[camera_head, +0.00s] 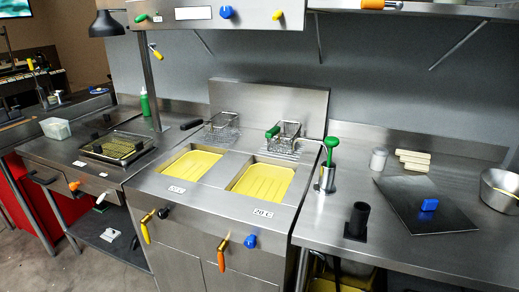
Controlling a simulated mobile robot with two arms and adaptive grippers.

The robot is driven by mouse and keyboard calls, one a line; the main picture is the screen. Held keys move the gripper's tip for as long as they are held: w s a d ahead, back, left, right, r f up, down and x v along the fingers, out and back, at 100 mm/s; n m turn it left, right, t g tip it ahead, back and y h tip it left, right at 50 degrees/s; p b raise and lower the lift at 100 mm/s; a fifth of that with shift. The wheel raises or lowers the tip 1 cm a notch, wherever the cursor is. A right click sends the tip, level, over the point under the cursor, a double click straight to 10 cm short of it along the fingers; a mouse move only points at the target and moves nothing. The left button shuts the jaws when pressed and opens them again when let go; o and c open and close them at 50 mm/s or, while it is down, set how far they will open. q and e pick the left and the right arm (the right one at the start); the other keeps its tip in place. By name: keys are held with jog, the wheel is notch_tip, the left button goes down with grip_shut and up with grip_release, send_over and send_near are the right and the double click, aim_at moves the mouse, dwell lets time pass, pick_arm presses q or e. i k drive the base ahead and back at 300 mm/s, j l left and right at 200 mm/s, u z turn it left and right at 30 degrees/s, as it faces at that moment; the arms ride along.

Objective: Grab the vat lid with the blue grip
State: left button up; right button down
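The vat lid (405,196) is a flat dark metal plate lying on the steel counter at the right. Its blue grip (429,205) is a small block standing up from the plate, nearer the plate's front right. Neither of my grippers shows in the head view.
A fryer with two yellow vats (263,181) stands left of the lid, wire baskets (284,139) behind them. Around the lid are a green-topped pump (327,178), a black cylinder (358,220), a grey canister (379,159), pale stacked blocks (412,160) and a pot (501,188).

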aim_at(423, 209)
jog(key=z, duration=1.25)
jog(key=i+j, duration=0.1)
